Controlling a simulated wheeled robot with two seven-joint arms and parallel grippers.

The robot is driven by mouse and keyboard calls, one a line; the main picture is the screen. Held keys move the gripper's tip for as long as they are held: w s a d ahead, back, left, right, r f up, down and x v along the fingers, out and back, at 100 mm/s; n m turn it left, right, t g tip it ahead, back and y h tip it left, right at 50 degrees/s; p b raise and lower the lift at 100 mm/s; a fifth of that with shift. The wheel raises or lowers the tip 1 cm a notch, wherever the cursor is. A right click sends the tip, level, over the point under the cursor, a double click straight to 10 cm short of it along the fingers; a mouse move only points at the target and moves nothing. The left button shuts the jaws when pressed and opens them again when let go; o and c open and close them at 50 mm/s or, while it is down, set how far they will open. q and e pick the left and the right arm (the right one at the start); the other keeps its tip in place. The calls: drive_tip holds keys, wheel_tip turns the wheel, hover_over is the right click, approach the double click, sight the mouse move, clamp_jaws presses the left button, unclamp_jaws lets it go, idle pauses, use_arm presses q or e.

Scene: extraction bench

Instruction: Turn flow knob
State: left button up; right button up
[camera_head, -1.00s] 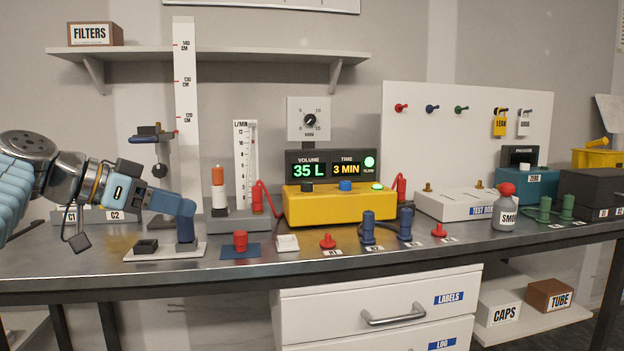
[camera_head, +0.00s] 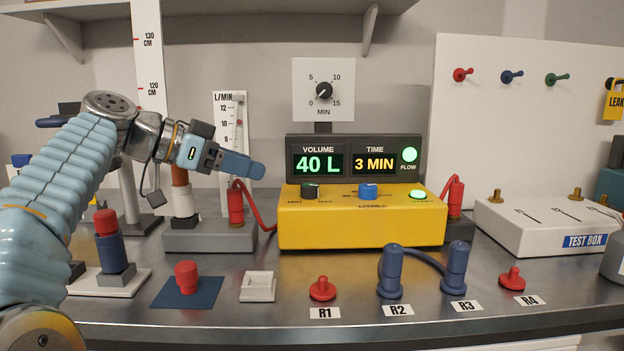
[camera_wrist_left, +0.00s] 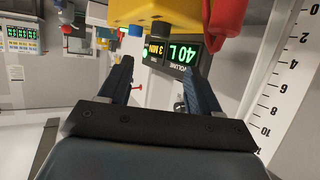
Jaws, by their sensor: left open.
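The yellow pump box (camera_head: 362,226) stands on the bench with a dark knob (camera_head: 310,190) and a blue knob (camera_head: 368,191) on top. No label reads clearly enough to tell which is the flow knob. The display (camera_head: 353,157) behind reads 40 L and 3 MIN. My left gripper (camera_head: 257,169) is to the left of the box, above knob height, pointing right. In the left wrist view its open, empty jaws (camera_wrist_left: 158,70) show, with the dark knob (camera_wrist_left: 160,27) and blue knob (camera_wrist_left: 135,30) beyond them, upside down. My right gripper is not in view.
A red connector with a hose (camera_head: 236,205) stands just left of the box, below my gripper. A flow scale (camera_head: 233,150) stands behind the gripper. Red and blue fittings (camera_head: 390,272) line the bench front. The test box (camera_head: 545,225) is at right.

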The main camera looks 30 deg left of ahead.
sight(309, 185)
use_arm(q)
drive_tip(key=p+x, duration=0.1)
drive_tip(key=x, duration=1.1)
drive_tip(key=shift+w+d+f+p, duration=0.1)
drive_tip(key=shift+w+d+p, duration=0.05)
drive_tip(key=shift+w+p, duration=0.15)
